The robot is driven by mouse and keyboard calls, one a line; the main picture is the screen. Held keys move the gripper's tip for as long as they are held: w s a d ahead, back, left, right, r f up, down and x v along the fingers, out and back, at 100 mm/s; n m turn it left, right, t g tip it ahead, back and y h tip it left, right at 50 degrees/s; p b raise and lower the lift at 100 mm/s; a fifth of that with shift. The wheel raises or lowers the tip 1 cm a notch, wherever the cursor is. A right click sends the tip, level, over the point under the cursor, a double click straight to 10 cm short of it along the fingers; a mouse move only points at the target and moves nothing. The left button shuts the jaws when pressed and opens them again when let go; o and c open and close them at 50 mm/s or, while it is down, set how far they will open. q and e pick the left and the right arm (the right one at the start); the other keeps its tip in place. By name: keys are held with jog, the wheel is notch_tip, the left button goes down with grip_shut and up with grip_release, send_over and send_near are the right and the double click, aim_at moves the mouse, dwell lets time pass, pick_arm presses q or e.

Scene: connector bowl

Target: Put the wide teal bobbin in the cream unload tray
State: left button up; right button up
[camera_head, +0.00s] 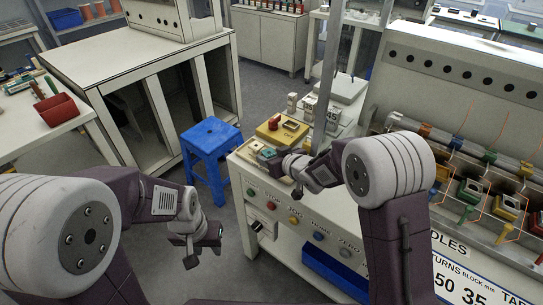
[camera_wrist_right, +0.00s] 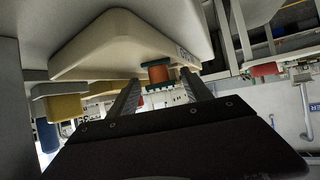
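The wide teal bobbin, with an orange winding, shows in the right wrist view (camera_wrist_right: 159,74) between and just beyond my right gripper's fingertips, close to the cream tray (camera_wrist_right: 110,45). In the head view its teal part (camera_head: 266,154) is at the front left of the bench top, beside the cream tray (camera_head: 252,146). My right gripper (camera_head: 285,163) is over the bench; its fingers (camera_wrist_right: 161,80) are apart on either side of the bobbin. I cannot make out firm contact. My left gripper (camera_head: 203,240) hangs over the floor, left of the bench, with its fingers apart and nothing visible in it.
A yellow block tray (camera_head: 270,133) stands behind the cream tray. Buttons line the bench front below. A blue stool (camera_head: 211,140) stands left of the bench. A winding machine with several coloured bobbins (camera_head: 468,190) is at the right. The floor around my left gripper is clear.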

jog(key=shift+s+d+r, duration=0.1)
jog(key=shift+r, duration=0.25)
jog(key=p+v, duration=0.2)
jog(key=v, duration=0.8)
jog(key=shift+s+d+r, duration=0.1)
jog(key=shift+s+d, duration=0.1)
jog(key=shift+s+d+r+p, duration=0.2)
jog(key=shift+s+p, duration=0.1)
jog(key=shift+s, duration=0.15)
